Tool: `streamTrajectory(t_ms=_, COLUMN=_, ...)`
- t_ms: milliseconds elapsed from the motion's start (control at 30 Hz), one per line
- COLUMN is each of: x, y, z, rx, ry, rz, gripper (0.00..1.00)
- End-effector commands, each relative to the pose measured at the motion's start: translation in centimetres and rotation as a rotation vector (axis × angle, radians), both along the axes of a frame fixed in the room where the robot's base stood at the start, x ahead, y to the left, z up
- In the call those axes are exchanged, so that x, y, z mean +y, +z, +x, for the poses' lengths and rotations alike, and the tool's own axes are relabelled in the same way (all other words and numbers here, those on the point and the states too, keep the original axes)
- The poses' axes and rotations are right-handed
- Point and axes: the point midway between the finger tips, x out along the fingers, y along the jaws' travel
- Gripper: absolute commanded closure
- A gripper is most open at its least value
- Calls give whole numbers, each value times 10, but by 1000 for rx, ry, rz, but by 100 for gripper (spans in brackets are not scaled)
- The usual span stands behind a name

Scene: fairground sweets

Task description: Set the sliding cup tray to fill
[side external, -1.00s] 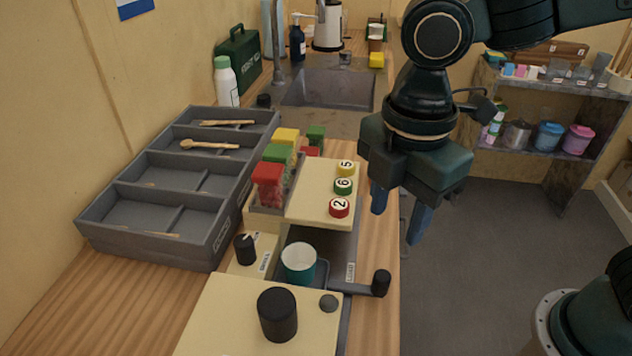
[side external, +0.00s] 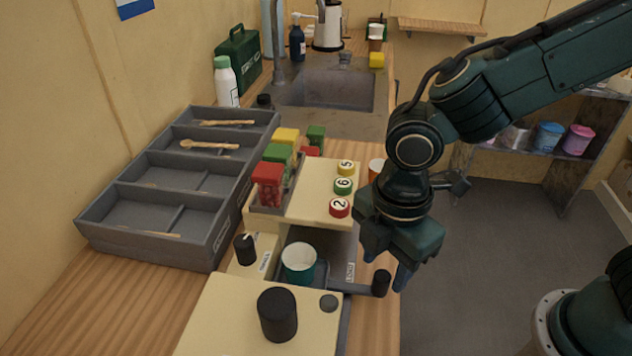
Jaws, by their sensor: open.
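The sliding cup tray (side external: 318,277) is a dark shallow tray in the machine's bay, holding a white-and-teal cup (side external: 298,262). A dark bar runs right from it to a black knob handle (side external: 381,283). A label that seems to read LOAD (side external: 350,272) stands beside the bar. My gripper (side external: 386,273) is open, pointing down around or just above the knob; one finger shows to its right and the other is near its upper left. I cannot tell whether they touch the knob.
Numbered buttons (side external: 343,186) sit on the cream panel above the bay. A black dial (side external: 245,249) and a large black knob (side external: 277,314) stand left and front. A grey divided bin (side external: 150,235) is at left. An orange cup (side external: 376,169) stands behind my gripper.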

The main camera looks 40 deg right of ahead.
Motion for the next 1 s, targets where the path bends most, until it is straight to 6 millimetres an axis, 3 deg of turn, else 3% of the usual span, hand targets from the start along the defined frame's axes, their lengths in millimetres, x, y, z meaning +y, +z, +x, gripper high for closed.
streamTrajectory(t_ms=300, x=0, y=-32, z=-1, rx=2, ry=0, rz=-1, gripper=55)
streamTrajectory(t_ms=700, x=0, y=-37, z=0, rx=0, ry=0, rz=0, gripper=55)
streamTrajectory(t_ms=933, x=0, y=-37, z=0, rx=0, ry=0, rz=0, gripper=99)
streamTrajectory(t_ms=1000, x=0, y=-37, z=0, rx=0, ry=0, rz=0, gripper=100)
